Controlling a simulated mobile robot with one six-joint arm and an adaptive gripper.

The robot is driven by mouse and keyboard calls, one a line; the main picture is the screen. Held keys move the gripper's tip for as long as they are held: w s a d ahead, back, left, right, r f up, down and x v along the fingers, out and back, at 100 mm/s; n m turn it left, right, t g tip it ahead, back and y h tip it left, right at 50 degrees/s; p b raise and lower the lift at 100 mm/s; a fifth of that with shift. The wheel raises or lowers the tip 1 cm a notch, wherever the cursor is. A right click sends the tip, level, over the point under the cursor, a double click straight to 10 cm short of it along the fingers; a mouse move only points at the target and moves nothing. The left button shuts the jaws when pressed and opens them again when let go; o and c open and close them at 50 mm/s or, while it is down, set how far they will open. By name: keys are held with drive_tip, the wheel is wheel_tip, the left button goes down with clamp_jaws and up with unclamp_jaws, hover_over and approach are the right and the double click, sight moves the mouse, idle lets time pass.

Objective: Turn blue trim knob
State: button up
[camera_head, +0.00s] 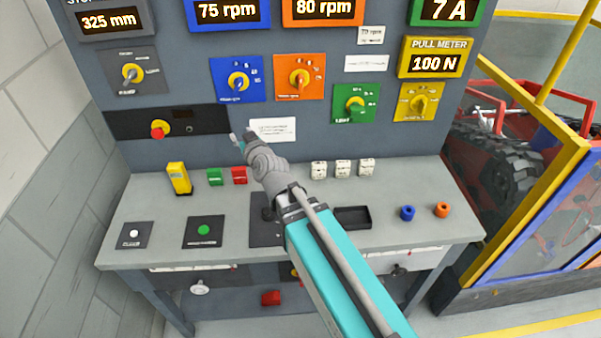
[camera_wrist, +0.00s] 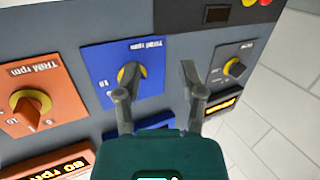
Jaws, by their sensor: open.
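The blue trim knob (camera_head: 238,82) has a yellow base and a grey pointer on a blue plate (camera_head: 224,92) on the upright panel. In the wrist view, which appears upside down, the knob (camera_wrist: 131,72) is on its blue plate (camera_wrist: 97,62). My gripper (camera_head: 241,137) is open and empty, below the blue plate in the head view. In the wrist view the two fingers of my gripper (camera_wrist: 160,72) are spread apart. The left one overlaps the knob's edge, and the right one lies over bare grey panel. Contact cannot be told.
An orange trim knob (camera_head: 299,78) sits beside the blue plate, and a grey knob (camera_head: 132,74) is on the other side. Green (camera_head: 355,104) and yellow (camera_head: 421,103) knobs are farther right. A red button (camera_head: 158,129) is on a black strip. Small items stand on the grey bench (camera_head: 150,200).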

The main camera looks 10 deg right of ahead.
drive_tip(key=s+d+f+m+g+h+p, duration=0.1)
drive_tip(key=s+d+f+g+h+p, duration=0.1)
drive_tip(key=d, duration=0.5)
drive_tip(key=s+d+f+m+g+h+p, duration=0.1)
drive_tip(key=s+d+f+g+h+p, duration=0.1)
drive_tip(key=s+d+f+g+p, duration=0.2)
drive_tip(key=shift+s+d+f+m+g, duration=0.3)
drive_tip(key=shift+s+d+f+g, duration=0.9)
drive_tip(key=shift+s+d+g, duration=1.1)
drive_tip(key=shift+w+a+g, duration=0.25)
drive_tip(key=shift+w+g, duration=0.05)
drive_tip(key=shift+w, duration=0.05)
drive_tip(key=s+d+f+m+g+h, duration=0.1)
drive_tip(key=s+d+m+g+h, duration=0.1)
drive_tip(key=s+d+g, duration=0.2)
drive_tip(key=s+d, duration=0.3)
drive_tip(key=shift+s+d+f+m, duration=0.15)
drive_tip(key=shift+d+f+m, duration=0.1)
drive_tip(key=shift+f+m, duration=0.05)
